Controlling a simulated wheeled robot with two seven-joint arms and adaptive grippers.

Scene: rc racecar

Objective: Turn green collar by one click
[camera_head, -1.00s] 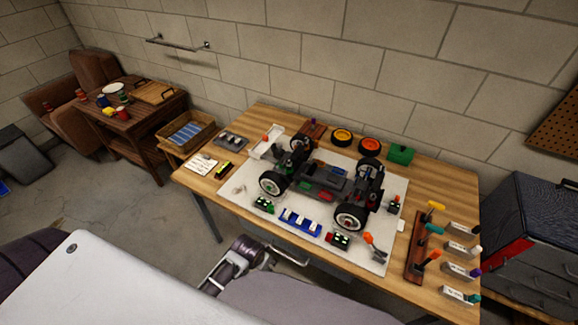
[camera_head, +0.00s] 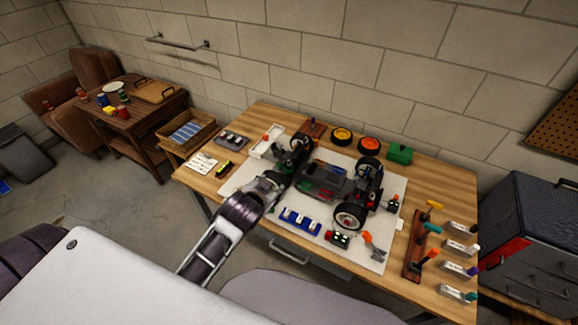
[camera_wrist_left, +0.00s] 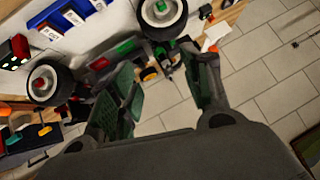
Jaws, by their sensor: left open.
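The RC car (camera_head: 325,182), wheels on, stands on the white mat (camera_head: 245,174) on the workbench. My right gripper is not in view.
A blue rack (camera_head: 300,220) and a small dark block (camera_head: 338,239) lie in front of the car. A tool rack (camera_head: 415,245) stands to the right.

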